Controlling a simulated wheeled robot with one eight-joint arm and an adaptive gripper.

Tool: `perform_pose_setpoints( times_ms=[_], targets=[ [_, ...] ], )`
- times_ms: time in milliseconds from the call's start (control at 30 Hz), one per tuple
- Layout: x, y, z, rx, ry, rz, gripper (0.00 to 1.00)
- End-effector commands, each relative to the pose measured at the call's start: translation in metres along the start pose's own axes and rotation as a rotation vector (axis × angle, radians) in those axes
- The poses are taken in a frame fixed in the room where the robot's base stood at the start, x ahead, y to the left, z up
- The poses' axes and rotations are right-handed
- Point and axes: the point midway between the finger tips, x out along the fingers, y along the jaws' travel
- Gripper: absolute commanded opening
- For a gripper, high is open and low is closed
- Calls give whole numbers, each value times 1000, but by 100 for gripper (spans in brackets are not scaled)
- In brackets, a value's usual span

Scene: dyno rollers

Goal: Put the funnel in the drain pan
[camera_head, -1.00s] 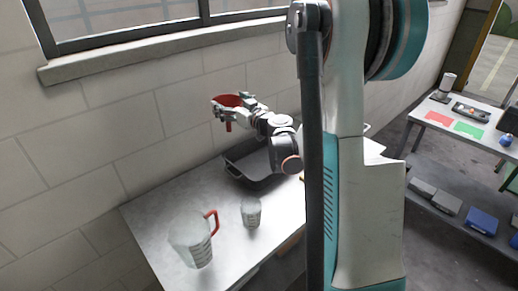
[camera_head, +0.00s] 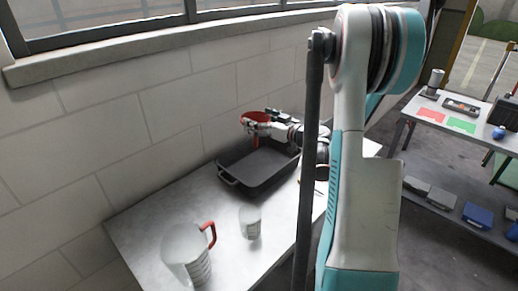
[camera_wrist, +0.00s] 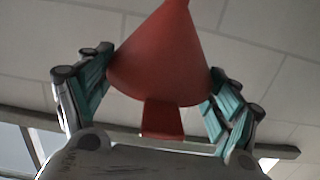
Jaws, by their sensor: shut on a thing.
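The red funnel (camera_wrist: 160,65) fills the middle of the wrist view, with my gripper's teal-padded fingers on either side of it. My gripper (camera_wrist: 158,92) is shut on the funnel. In the head view the funnel (camera_head: 256,117) is held above the back part of the drain pan, with its spout pointing down. The drain pan (camera_head: 234,182) is a black rectangular tray with handles on the grey table by the wall. In the head view my gripper (camera_head: 258,126) partly covers the funnel. I cannot tell whether the spout touches the pan.
A large clear jug with a red handle (camera_head: 187,255) and a smaller clear cup (camera_head: 250,222) stand on the table (camera_head: 150,220) in front of the pan. A second table (camera_head: 470,140) with coloured mats stands at the right. The brick wall is close behind.

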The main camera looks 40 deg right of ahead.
Motion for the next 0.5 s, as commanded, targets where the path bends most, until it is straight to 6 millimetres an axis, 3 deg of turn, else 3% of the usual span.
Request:
perform_pose_setpoints(
  times_ms=[33, 200, 500],
  targets=[
    [2, 0, 17, 0, 0, 0, 61],
    [4, 1, 46, 0, 0, 0, 61],
    [6, 1, 66, 0, 0, 0, 61]
  ],
)
